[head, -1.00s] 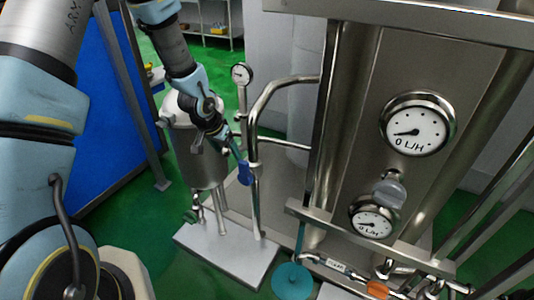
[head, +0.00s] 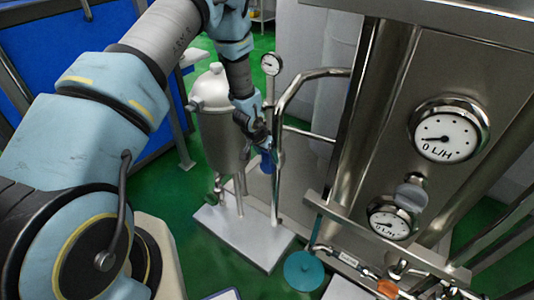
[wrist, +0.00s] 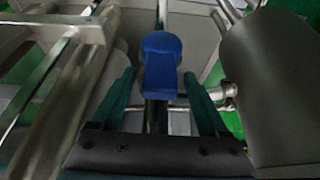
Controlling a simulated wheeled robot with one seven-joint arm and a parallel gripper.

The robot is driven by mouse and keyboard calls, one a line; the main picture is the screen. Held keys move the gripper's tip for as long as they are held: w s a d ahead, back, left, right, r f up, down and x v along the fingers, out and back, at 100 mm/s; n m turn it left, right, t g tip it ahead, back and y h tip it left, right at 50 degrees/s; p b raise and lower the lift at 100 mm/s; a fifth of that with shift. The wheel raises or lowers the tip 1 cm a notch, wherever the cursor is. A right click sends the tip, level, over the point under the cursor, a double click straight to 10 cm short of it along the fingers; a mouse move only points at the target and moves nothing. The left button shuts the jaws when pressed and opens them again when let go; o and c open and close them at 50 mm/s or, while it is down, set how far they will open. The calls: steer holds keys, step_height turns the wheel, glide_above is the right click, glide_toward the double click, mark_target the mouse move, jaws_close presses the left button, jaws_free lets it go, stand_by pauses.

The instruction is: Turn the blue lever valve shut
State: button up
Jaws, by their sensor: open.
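The blue lever (wrist: 161,68) is in the middle of the wrist view, ahead of and between my gripper's two teal fingers. My gripper (wrist: 160,92) is open, with a visible gap on both sides of the lever. In the head view the blue lever (head: 266,161) shows beside the upright steel pipe, right of the steel tank. My gripper (head: 261,143) is just above it there, partly hiding it. I cannot tell whether a finger touches the lever.
The steel tank (head: 222,140) stands close left of my gripper. A bent steel pipe (head: 290,90) and a small gauge (head: 271,64) are close by. A steel cabinet with two dials (head: 448,134) fills the right. A teal disc (head: 304,271) is low in front.

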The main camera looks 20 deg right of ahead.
steer(key=shift+f, duration=0.1)
steer(key=shift+c, duration=0.3)
jaws_close()
stand_by(0.4)
stand_by(0.7)
